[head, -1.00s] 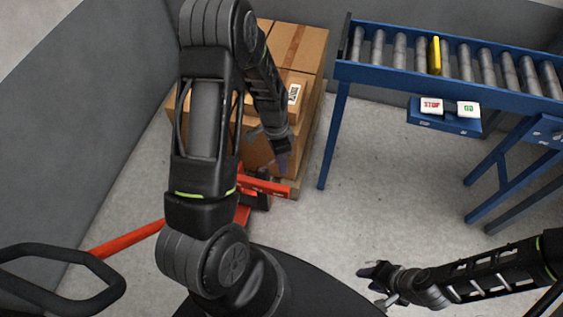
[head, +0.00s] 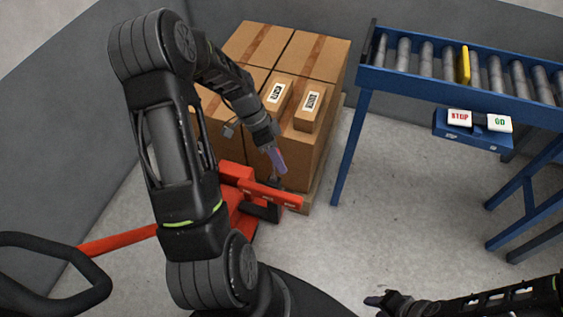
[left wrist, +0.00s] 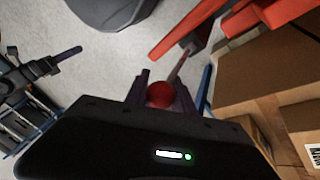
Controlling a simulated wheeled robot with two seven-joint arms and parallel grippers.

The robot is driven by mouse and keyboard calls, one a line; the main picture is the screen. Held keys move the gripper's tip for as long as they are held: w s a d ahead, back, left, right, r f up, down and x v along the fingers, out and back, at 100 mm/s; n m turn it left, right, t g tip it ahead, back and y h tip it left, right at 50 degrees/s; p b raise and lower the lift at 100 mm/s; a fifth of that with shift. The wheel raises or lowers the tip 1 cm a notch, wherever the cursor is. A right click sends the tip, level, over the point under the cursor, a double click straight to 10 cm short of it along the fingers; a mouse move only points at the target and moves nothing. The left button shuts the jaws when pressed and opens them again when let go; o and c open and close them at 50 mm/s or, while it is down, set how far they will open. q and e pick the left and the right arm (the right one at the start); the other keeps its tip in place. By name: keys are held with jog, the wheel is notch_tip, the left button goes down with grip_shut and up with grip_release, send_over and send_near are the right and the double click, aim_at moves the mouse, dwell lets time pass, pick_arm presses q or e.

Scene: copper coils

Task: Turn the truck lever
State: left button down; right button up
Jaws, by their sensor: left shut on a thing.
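The red pallet truck (head: 237,207) stands at the front of the stacked cartons, with its red arm running left to a black loop handle (head: 98,283). The truck lever shows in the left wrist view as a red ball knob (left wrist: 160,95) on a thin rod that leads up to the truck's red frame (left wrist: 195,22). My left gripper (head: 277,160) is shut on the knob, with a purple finger on each side of it. In the head view the knob is hidden by the gripper. My right gripper (head: 376,301) hangs low at the bottom right, away from the truck; its jaw opening is unclear.
Cartons (head: 321,57) are stacked on a pallet behind the truck, with two small labelled boxes (head: 309,108) on top. A blue roller conveyor (head: 365,82) with a STOP and GO box (head: 473,139) stands at the right. Grey walls close in the left. The floor (head: 390,200) between is clear.

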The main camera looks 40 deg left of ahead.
pick_arm(q)
jog(key=shift+a+r, duration=0.1)
jog(key=shift+a, duration=0.05)
jog(key=c, duration=1.1)
grip_release()
jog(key=shift+o, duration=0.2)
jog(key=v, duration=0.7)
jog(key=shift+r, duration=0.35)
jog(key=shift+s+a, duration=0.1)
